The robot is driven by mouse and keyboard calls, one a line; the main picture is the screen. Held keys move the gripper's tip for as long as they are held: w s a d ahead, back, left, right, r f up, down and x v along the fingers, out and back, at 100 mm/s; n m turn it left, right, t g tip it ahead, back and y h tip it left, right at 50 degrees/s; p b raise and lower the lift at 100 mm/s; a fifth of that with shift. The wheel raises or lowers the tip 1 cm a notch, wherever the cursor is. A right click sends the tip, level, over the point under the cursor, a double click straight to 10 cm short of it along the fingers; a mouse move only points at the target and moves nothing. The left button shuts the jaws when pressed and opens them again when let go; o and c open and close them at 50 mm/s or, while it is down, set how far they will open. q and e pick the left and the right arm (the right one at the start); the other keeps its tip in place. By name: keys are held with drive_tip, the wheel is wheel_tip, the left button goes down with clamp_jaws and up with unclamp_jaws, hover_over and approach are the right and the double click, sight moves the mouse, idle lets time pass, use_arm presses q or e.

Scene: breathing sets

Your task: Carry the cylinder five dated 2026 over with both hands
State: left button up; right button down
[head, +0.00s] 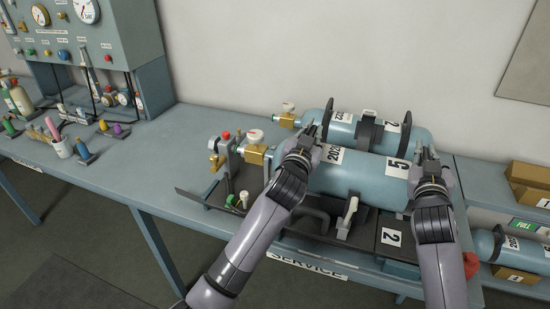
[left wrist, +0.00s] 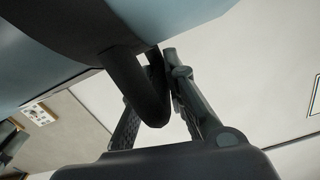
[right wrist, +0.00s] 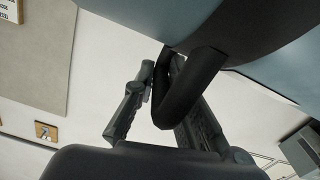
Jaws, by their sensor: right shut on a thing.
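The blue cylinder five (head: 365,180) lies in front on the service stand (head: 325,225), its brass valve to the left. Its label shows a 5; its date starts 202, and I cannot read the last digit. In the head view my left gripper (head: 311,133) is at its left end and my right gripper (head: 426,155) at its right end. My right gripper is shut on a black handle (right wrist: 190,90) of the cylinder. The other black handle (left wrist: 135,85) is between my left fingers; I cannot tell whether they clamp it.
A second blue cylinder (head: 373,131) lies close behind. A black clamp with a pale lever (head: 348,212) is in front. The gauge panel (head: 95,35) and small bottles are at left. A lower shelf at right holds boxes (head: 528,175) and another cylinder (head: 487,244).

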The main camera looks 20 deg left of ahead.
use_arm(q)
drive_tip(key=o, duration=0.4)
drive_tip(key=shift+r, duration=0.25)
use_arm(e)
drive_tip(key=shift+r, duration=0.25)
use_arm(q)
drive_tip(key=shift+o, duration=0.2)
drive_tip(key=shift+a+f, duration=0.1)
drive_tip(key=shift+f, duration=0.65)
use_arm(e)
drive_tip(key=c, duration=2.1)
unclamp_jaws()
drive_tip(key=shift+f, duration=0.65)
use_arm(q)
drive_tip(key=shift+s+r, duration=0.45)
drive_tip(key=shift+r, duration=0.05)
use_arm(e)
drive_tip(key=o, duration=0.4)
drive_tip(key=shift+s+r, duration=0.4)
drive_tip(key=shift+s, duration=0.05)
drive_tip(key=shift+o, duration=0.7)
use_arm(q)
drive_tip(key=shift+w, duration=0.2)
use_arm(e)
drive_tip(key=shift+w, duration=0.2)
use_arm(q)
drive_tip(key=shift+s+r, duration=0.1)
drive_tip(key=shift+r, duration=0.05)
use_arm(e)
drive_tip(key=shift+s+r, duration=0.1)
